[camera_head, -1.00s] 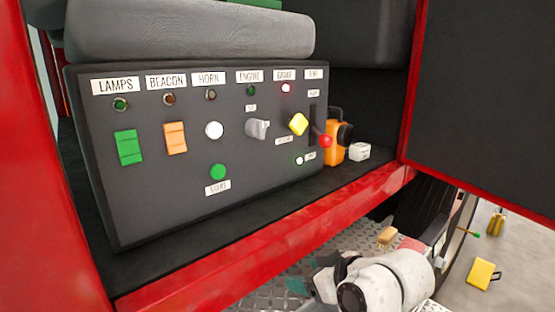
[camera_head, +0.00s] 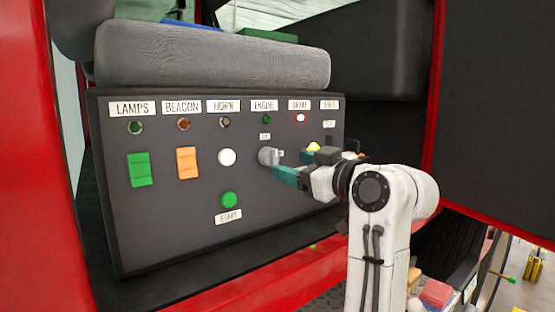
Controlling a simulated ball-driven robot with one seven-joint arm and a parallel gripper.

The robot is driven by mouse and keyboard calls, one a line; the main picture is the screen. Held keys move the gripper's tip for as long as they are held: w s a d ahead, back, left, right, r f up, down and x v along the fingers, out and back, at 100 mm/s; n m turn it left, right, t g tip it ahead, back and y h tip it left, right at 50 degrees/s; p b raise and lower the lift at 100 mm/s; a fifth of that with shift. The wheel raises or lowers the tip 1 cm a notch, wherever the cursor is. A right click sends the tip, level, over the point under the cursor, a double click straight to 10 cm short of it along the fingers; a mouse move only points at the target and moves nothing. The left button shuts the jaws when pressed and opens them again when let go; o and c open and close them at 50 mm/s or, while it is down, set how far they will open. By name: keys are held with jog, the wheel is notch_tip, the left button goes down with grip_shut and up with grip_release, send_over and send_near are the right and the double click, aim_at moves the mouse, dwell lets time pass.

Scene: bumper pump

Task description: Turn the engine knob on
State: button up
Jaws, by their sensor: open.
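The grey engine knob (camera_head: 266,157) sits on the dark control panel (camera_head: 190,230), below the ENGINE label (camera_head: 264,105) and a dark green lamp (camera_head: 266,119). A small label stands just above the knob. My gripper (camera_head: 281,165) is open at the knob's right side, with a teal fingertip very close to it. I cannot tell whether it touches the knob or whether the fingers straddle it.
Left of the engine knob are a white horn button (camera_head: 227,157), an orange beacon switch (camera_head: 187,163), a green lamps switch (camera_head: 139,169) and a green start button (camera_head: 229,199). A grey cushion (camera_head: 210,65) overhangs the panel. A red-edged dark door (camera_head: 500,110) stands at right.

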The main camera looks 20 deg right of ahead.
aim_at(278, 161)
jog(key=shift+p+x, duration=0.5)
jog(key=shift+x, duration=2.6)
jog(key=c, duration=1.1)
jog(key=shift+o, duration=0.2)
